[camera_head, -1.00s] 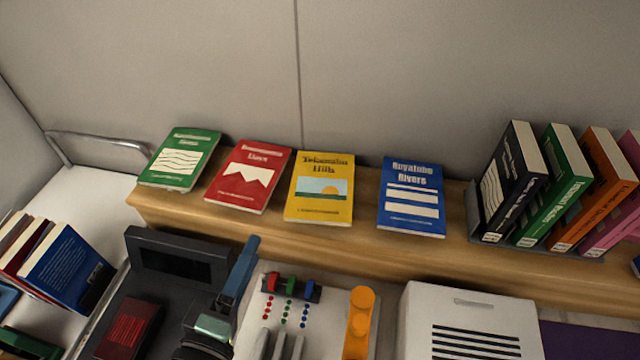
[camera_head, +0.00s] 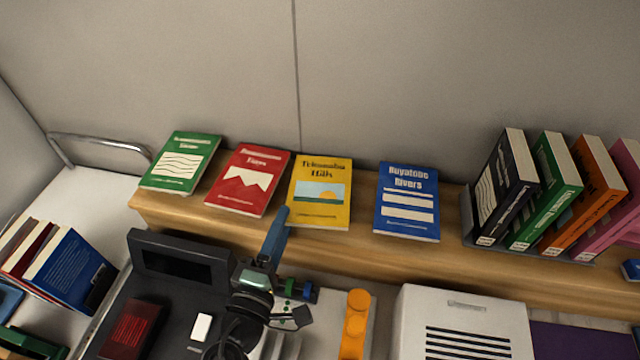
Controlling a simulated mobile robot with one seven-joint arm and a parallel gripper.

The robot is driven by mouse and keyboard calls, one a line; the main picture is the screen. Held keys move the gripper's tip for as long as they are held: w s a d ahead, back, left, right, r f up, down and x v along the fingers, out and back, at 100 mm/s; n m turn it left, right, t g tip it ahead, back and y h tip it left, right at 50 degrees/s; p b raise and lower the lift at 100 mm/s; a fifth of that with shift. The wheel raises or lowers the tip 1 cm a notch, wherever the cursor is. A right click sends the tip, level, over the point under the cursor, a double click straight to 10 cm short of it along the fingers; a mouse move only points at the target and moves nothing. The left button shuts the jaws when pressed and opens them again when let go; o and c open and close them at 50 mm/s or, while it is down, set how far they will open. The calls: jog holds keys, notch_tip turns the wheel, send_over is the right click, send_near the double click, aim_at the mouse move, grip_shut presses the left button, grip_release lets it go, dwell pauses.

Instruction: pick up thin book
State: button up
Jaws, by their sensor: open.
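Several thin books lie face up in a row on the wooden shelf: a green book (camera_head: 180,162), a red book (camera_head: 248,181), a yellow book (camera_head: 320,193) and a blue book (camera_head: 407,202). The frames do not show which one the task means. My gripper (camera_head: 284,262) is open and empty, low in front of the shelf. The tip of its blue finger reaches up near the lower left corner of the yellow book and overlaps it slightly in the picture. I cannot tell whether they touch.
Thick books (camera_head: 561,195) lean in a grey holder on the right of the wooden shelf (camera_head: 455,240). Below stand a white slotted box (camera_head: 462,318), an orange part (camera_head: 356,325) and a dark device (camera_head: 180,262). More books (camera_head: 68,272) lean at left.

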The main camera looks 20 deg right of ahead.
jog(key=shift+x, duration=1.15)
grip_shut()
